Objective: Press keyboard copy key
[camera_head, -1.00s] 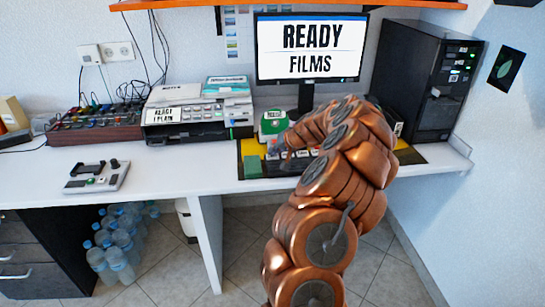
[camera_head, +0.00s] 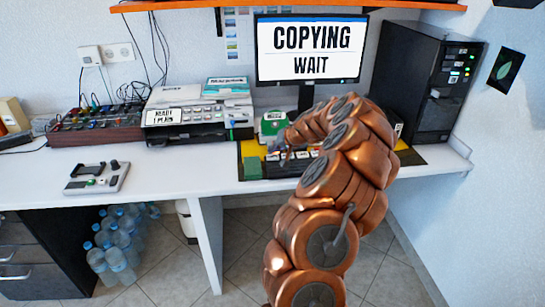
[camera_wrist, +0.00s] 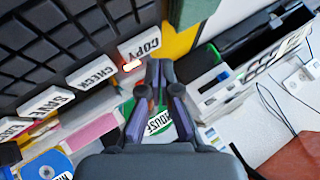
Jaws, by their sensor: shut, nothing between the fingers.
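The keyboard (camera_wrist: 60,45) fills the upper left of the wrist view, with white label keys along its edge. The COPY key (camera_wrist: 140,47) is nearest my gripper (camera_wrist: 160,72). My gripper is shut and empty, its tips just beside the COPY label in the picture; I cannot tell whether they touch it. In the head view my gripper (camera_head: 284,155) is over the left part of the keyboard area, and my arm hides much of the keyboard. The monitor (camera_head: 308,50) reads "COPYING WAIT".
CHECK (camera_wrist: 92,73) and SAVE (camera_wrist: 46,101) keys sit beside COPY. A green-and-white device (camera_head: 273,122) stands behind my gripper. A printer-like machine (camera_head: 195,110) is left, a black computer tower (camera_head: 425,80) right. The desk front left holds a small control box (camera_head: 97,178).

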